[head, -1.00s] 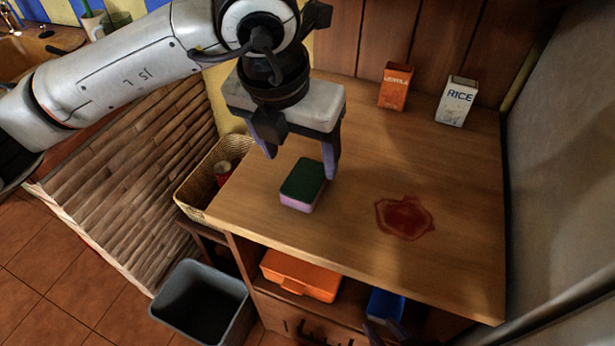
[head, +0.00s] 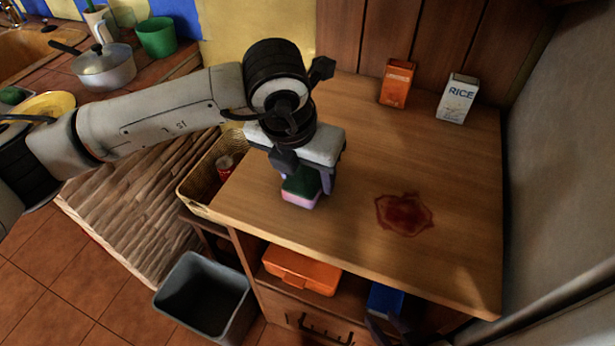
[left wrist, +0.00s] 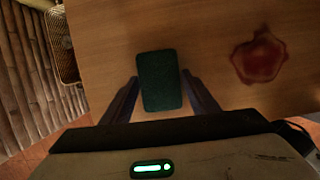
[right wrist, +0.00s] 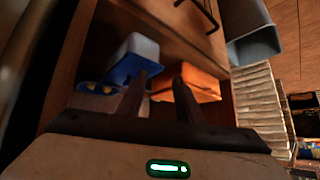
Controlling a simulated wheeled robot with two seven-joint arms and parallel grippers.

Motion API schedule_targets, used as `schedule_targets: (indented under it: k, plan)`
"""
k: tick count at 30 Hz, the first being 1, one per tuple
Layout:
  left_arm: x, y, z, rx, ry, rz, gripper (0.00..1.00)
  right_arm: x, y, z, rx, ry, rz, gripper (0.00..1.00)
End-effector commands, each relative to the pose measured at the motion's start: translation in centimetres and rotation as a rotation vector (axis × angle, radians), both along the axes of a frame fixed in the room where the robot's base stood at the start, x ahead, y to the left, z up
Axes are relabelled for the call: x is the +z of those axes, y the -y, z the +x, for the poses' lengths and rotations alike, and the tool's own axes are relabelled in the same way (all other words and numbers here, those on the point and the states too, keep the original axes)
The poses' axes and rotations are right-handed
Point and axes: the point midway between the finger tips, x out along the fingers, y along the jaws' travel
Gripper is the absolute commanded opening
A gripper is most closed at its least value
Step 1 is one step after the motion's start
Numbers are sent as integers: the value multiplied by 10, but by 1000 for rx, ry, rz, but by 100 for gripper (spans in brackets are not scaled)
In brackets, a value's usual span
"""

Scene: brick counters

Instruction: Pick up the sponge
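The sponge (head: 301,192) is green on top and pink below and lies on the wooden counter (head: 350,230). My left gripper (head: 306,186) is lowered over it from above. In the left wrist view the sponge (left wrist: 159,81) shows between the two spread fingers of my left gripper (left wrist: 160,92), with a small gap at each side. My right gripper (right wrist: 162,82) is open and empty in front of the shelf below the counter; part of it shows at the bottom of the head view (head: 388,328).
A red stain (head: 404,214) lies right of the sponge. An orange box (head: 396,83) and a rice box (head: 457,98) stand at the back. A wicker basket (head: 199,196) is at the left, a grey bin (head: 205,299) below. The shelf holds an orange container (head: 301,272) and a blue one (head: 385,299).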

Motion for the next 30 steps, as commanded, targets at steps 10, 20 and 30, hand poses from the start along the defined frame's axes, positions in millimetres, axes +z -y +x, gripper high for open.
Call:
schedule_targets:
  k: [10, 20, 30]
  plan:
    - [1, 0, 0, 0, 1, 0, 25, -1, 0, 0, 0, -2, -2, 33]
    - [40, 1, 1, -1, 6, -2, 25, -5, 0, -1, 2, -4, -2, 33]
    - [95, 0, 1, 1, 2, 0, 25, -7, -2, -1, 7, -4, -2, 33]
